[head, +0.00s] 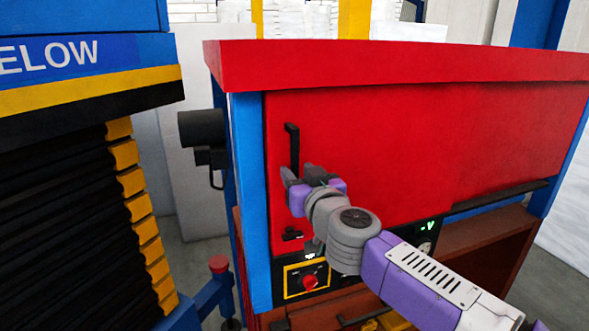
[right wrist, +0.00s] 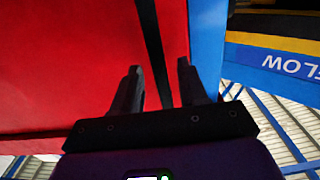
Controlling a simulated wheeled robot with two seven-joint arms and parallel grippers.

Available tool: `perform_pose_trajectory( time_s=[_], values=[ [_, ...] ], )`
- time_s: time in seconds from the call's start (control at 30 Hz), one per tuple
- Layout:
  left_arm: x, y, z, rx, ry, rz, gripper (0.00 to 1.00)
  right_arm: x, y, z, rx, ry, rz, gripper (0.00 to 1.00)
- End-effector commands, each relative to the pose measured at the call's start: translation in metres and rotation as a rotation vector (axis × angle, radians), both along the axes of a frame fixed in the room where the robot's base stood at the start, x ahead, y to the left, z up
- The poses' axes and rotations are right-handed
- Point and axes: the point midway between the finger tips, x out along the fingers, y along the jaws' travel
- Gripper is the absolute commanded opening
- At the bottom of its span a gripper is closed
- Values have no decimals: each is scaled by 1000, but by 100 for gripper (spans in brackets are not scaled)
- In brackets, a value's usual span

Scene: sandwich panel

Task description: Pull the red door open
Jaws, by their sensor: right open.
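The red door (head: 365,130) forms the front of a red and blue cabinet and looks closed. A black vertical bar handle (head: 293,143) is at its left edge. My right gripper (head: 299,172) is open at the lower part of this handle. In the right wrist view, the black handle (right wrist: 153,45) runs down between the two spread fingers of my right gripper (right wrist: 160,85), with gaps showing on both sides. Whether the handle's lower end lies fully between the fingers is hard to tell. My left gripper is not in view.
Below the door is a panel with a red knob (head: 310,282) on a yellow plate. A brown shelf (head: 490,250) is at the lower right. A blue and yellow machine with black bellows (head: 60,220) stands to the left, with a gap of floor between.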

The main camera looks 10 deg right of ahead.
Motion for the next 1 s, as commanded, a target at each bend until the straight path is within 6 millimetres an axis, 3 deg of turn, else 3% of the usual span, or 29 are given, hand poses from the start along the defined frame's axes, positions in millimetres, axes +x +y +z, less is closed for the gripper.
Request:
perform_pose_trajectory(
  time_s=[0.2,0.57,0.87,1.0],
  values=[
    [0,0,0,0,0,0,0,25,5,-1,-1,2,-1,43],
    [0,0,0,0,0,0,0,31,6,-1,0,1,-1,43],
    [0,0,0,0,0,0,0,31,6,0,0,1,-1,0],
    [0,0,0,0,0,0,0,31,6,0,0,1,-1,0]
  ],
)
